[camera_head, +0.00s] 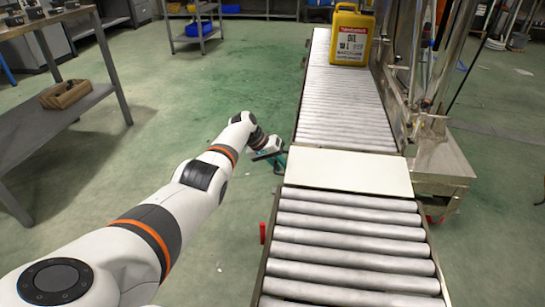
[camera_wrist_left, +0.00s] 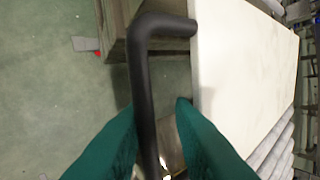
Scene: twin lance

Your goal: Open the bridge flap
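The bridge flap (camera_head: 348,173) is a flat cream panel lying level between two roller conveyor sections. It also shows on the right in the left wrist view (camera_wrist_left: 245,70). A black bent handle (camera_wrist_left: 143,80) stands out from the flap's near-side edge in that view. My left gripper (camera_head: 279,160) is at the flap's left edge. Its green fingers (camera_wrist_left: 153,118) lie on both sides of the handle, with a gap visible on the right, so it looks open around the bar. The handle's lower end is hidden between the fingers. My right gripper is not in view.
A yellow oil canister (camera_head: 351,36) stands on the far rollers (camera_head: 343,105). The near rollers (camera_head: 350,245) are empty. A red part (camera_head: 262,233) sticks out at the near conveyor's left side. A metal frame (camera_head: 430,120) stands right of the flap.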

